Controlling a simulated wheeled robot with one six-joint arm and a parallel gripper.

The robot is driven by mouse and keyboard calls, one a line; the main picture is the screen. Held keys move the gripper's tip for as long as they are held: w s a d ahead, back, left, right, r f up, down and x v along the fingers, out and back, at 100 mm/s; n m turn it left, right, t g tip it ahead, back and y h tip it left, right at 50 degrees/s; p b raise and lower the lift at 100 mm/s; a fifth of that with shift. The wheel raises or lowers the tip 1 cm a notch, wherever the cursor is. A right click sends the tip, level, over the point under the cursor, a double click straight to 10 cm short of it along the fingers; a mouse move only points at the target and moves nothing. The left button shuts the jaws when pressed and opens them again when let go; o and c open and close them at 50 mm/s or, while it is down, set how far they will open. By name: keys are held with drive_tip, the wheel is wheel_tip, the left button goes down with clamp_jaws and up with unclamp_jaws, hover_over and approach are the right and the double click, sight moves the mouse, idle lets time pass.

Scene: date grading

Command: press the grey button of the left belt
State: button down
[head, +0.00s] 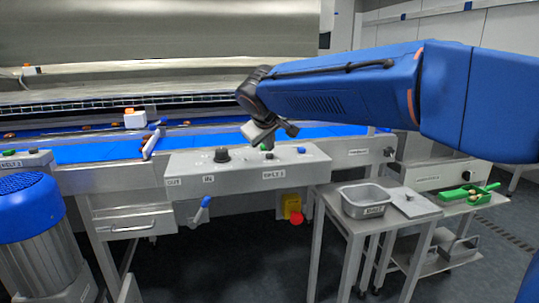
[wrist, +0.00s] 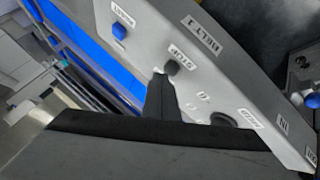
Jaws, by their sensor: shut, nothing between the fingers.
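The sloped grey control panel (head: 240,175) stands in front of the blue belt, with a belt label on its front. My gripper (head: 262,135) is shut and empty over this panel's right half. In the wrist view, my closed fingertips (wrist: 160,78) point down at the panel, right beside a dark grey button (wrist: 171,67); I cannot tell whether they touch it. A blue button (wrist: 119,32) sits farther along the panel. A black knob (head: 222,155) stands at the panel's left half. A second panel (head: 22,160) with a belt label and a green button is at far left.
A blue-capped motor (head: 30,210) stands at lower left. A blue-handled lever (head: 200,211) and a red emergency knob (head: 296,218) are below the panel. A metal tray (head: 366,200) rests on a side table, with a green scoop (head: 470,193) farther right.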

drive_tip(key=shift+r, duration=0.45)
drive_tip(key=shift+r, duration=2.5)
drive_tip(key=s+d+f+m+g, duration=0.15)
drive_tip(key=s+d+f, duration=0.35)
drive_tip(key=s+d, duration=0.55)
drive_tip(key=s+d+f+m+g, duration=0.1)
drive_tip(key=s+d+f+m, duration=0.35)
drive_tip(key=d, duration=0.95)
drive_tip(key=s+d+f+m+g, duration=0.1)
drive_tip(key=s+d+f, duration=0.3)
drive_tip(key=s+f, duration=0.5)
drive_tip(key=s+d+f+m+g, duration=0.1)
drive_tip(key=s+d+f, duration=0.3)
drive_tip(key=s+f, duration=0.5)
drive_tip(key=s, duration=0.5)
drive_tip(key=shift+s+m, duration=0.2)
drive_tip(key=shift+m, duration=0.1)
